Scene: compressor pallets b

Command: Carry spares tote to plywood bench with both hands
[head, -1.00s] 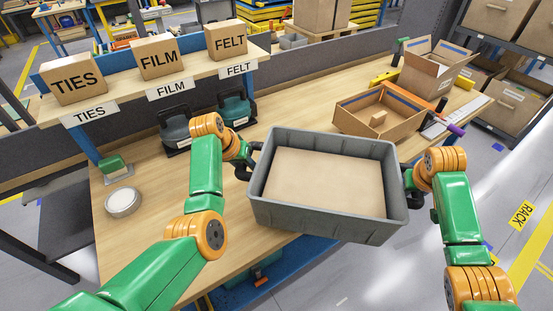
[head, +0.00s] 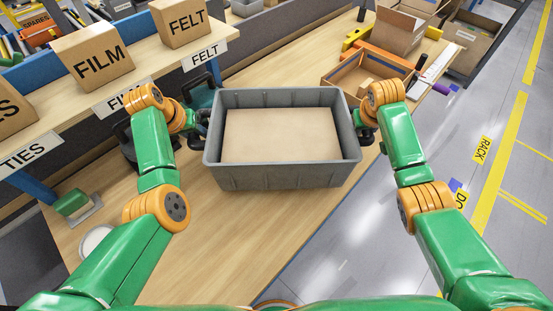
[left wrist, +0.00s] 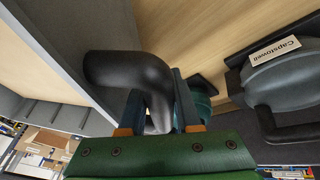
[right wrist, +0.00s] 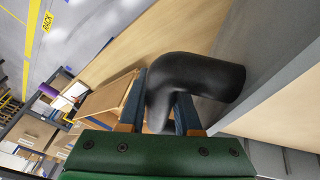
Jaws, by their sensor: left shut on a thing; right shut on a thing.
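The grey spares tote (head: 285,179) is level between my two arms in the head view, with a flat tan cardboard surface inside it. My left gripper (head: 196,128) is at the tote's left end, and the left wrist view shows its jaws (left wrist: 158,110) shut on a black handle (left wrist: 125,72). My right gripper (head: 366,124) is at the right end, and its jaws (right wrist: 172,110) are shut on the other black handle (right wrist: 205,78). The plywood bench (head: 225,245) lies beneath the tote. I cannot tell whether the tote's bottom touches it.
A shelf with FILM (head: 95,58) and FELT (head: 180,22) boxes stands at the left. An open carton (head: 365,75) lies behind the tote to the right. A green-topped block (head: 72,203) and a white round item (head: 96,240) are at the left. Clear floor (head: 350,235) lies to the right.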

